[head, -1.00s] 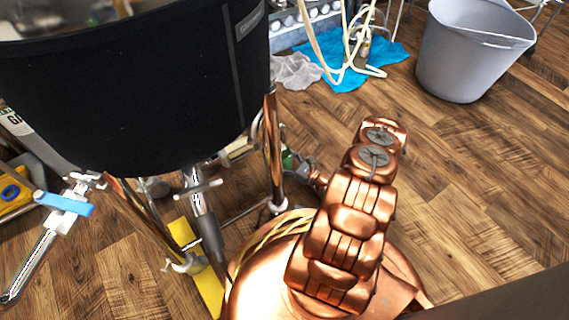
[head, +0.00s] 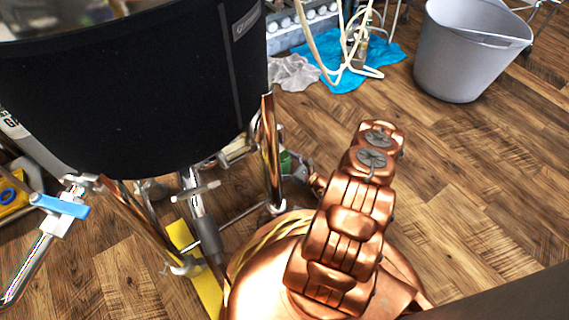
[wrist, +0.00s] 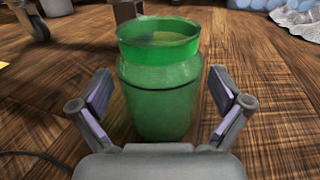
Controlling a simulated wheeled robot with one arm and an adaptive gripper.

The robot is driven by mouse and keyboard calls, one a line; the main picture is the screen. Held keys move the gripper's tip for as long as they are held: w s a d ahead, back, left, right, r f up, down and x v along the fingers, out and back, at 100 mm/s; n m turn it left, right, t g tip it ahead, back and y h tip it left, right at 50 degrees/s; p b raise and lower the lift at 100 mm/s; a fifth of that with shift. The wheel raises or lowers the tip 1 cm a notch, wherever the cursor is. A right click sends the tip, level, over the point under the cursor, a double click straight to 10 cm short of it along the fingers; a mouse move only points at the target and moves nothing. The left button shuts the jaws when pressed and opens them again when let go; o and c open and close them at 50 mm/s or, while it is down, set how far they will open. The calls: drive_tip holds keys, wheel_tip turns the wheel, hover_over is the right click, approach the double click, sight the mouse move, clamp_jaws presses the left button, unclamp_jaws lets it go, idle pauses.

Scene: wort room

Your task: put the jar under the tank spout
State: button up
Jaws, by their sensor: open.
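The green, translucent jar (wrist: 160,95) stands upright on the wood floor in the wrist view, with an open rim. My gripper (wrist: 161,92) is open, with one finger on each side of the jar and a gap on both sides. In the head view the jar (head: 286,163) is partly hidden behind a tank leg, and my gripper (head: 298,168) is beside it, mostly hidden by my arm. The black tank (head: 130,95) stands on copper-coloured legs at the left. Its spout (head: 32,262), a steel tube below a blue-handled valve (head: 62,205), points down at the far left.
A tank leg (head: 271,150) stands close to the jar. A second pipe (head: 203,215) hangs under the tank near a yellow strip (head: 205,285). A grey bucket (head: 455,65) and a blue cloth (head: 395,52) are at the back. The floor at right is clear.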

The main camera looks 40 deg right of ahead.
drive_tip(key=shift+r, duration=0.1)
drive_tip(key=shift+s+d+r, duration=0.1)
drive_tip(key=shift+s, duration=0.1)
drive_tip(key=p+v, duration=0.3)
drive_tip(key=v, duration=0.7)
drive_tip(key=shift+s, duration=0.15)
drive_tip(key=shift+s+d, duration=0.1)
drive_tip(key=shift+s, duration=0.5)
